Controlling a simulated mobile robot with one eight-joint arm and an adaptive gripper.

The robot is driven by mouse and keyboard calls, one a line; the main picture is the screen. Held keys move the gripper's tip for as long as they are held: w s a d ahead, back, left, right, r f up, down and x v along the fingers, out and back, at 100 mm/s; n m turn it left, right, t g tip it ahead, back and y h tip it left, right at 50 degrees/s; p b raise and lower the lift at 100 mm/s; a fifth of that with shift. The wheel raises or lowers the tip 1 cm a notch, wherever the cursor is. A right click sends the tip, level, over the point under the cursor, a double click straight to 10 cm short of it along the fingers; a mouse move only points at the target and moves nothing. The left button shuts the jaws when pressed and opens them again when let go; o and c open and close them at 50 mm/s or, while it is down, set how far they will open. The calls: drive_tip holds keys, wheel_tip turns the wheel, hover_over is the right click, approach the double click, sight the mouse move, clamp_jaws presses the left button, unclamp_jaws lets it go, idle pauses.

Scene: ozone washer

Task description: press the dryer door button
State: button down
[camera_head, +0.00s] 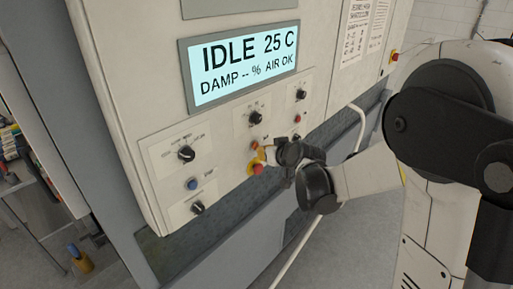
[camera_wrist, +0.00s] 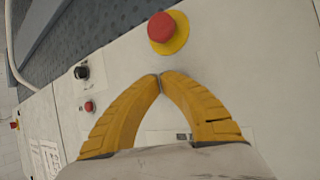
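My gripper (camera_wrist: 160,80) is shut and empty, its two yellow fingertips meeting over the pale control panel (camera_head: 228,185). In the head view my gripper (camera_head: 263,154) is at the panel's lower right part, beside a red mushroom button (camera_head: 257,169) on a yellow base. That red mushroom button (camera_wrist: 167,28) is just ahead of the fingertips in the wrist view. A blue button (camera_head: 191,184) is at the lower left of the panel. A small red button (camera_head: 297,118) is at the right. I cannot read which button is for the dryer door, nor tell whether the fingertips touch the panel.
A lit display (camera_head: 243,64) reads IDLE 25 C, DAMP -- %, AIR OK. Black knobs (camera_head: 186,153) stick out around the buttons. A white hose (camera_head: 360,125) hangs right of the panel. A shelf with things (camera_head: 25,165) is at the left.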

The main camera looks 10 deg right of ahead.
drive_tip(key=shift+s+d, duration=0.15)
drive_tip(key=shift+s, duration=0.15)
drive_tip(key=shift+s+d, duration=0.75)
drive_tip(key=shift+s, duration=0.3)
drive_tip(key=shift+s+d, duration=0.75)
drive_tip(key=shift+s, duration=0.25)
drive_tip(key=shift+b, duration=0.3)
drive_tip(key=s+a+f+m+g+h+b, duration=0.1)
drive_tip(key=s+f+g+b, duration=0.1)
drive_tip(key=s+f+b, duration=0.9)
drive_tip(key=s+a+f+m+g+h+b, duration=0.1)
drive_tip(key=s+f+g+b, duration=0.1)
drive_tip(key=s+f+b, duration=1)
drive_tip(key=s+b, duration=0.2)
drive_tip(key=s, duration=0.3)
drive_tip(key=shift+s+g+h, duration=0.25)
drive_tip(key=shift+g+h, duration=0.05)
drive_tip(key=shift+g, duration=0.1)
